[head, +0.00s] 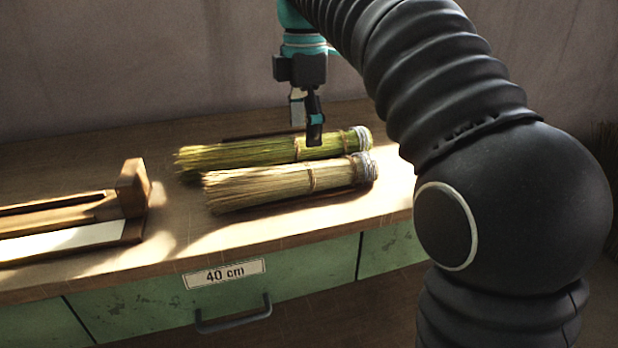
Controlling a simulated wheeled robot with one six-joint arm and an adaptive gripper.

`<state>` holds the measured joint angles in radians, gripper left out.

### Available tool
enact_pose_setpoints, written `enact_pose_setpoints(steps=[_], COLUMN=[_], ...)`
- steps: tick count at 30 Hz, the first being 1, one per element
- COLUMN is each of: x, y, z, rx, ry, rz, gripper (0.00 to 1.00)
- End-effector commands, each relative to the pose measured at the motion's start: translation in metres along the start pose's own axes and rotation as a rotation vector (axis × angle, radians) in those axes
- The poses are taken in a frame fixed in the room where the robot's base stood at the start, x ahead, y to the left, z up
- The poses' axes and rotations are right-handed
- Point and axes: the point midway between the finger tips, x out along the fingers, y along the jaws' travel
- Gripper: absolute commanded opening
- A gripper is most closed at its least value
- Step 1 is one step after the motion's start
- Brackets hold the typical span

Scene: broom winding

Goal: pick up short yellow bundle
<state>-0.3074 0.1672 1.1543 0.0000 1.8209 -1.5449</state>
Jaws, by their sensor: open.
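Two straw bundles lie side by side on the wooden bench top. The nearer one is the yellow bundle (262,188), pale straw with a tie near its middle and a grey binding at its right end. Just behind it lies a greener bundle (240,153) with a similar tie and binding. My gripper (307,120) points down and is open and empty. In the picture its fingertips overlap the green bundle near its tie, just behind the yellow bundle. I cannot tell the exact height of the fingertips or whether they touch anything.
A wooden trough with an upright end block (133,188) stands at the left of the bench. The green bench front has a drawer with a "40 cm" label (224,274) and a handle (233,314). A wall is behind. My arm covers the right side.

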Motion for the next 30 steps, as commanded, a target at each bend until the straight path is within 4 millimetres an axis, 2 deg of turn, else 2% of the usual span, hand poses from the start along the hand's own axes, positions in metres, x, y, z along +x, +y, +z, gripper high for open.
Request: enact_pose_setpoints(steps=[1,4,14,22,30], x=[0.011,0.027,0.05,0.087,0.095], y=[-0.001,-0.001,-0.001,-0.003,-0.003], z=[0.0,0.0,0.001,0.004,0.004], rx=[0.001,0.001,0.002,0.001,0.001], ry=[0.0,0.0,0.0,0.0,0.0], rz=[-0.003,-0.002,0.0,0.0,0.001], gripper=[0.83,0.83,0.83,0.83,0.83])
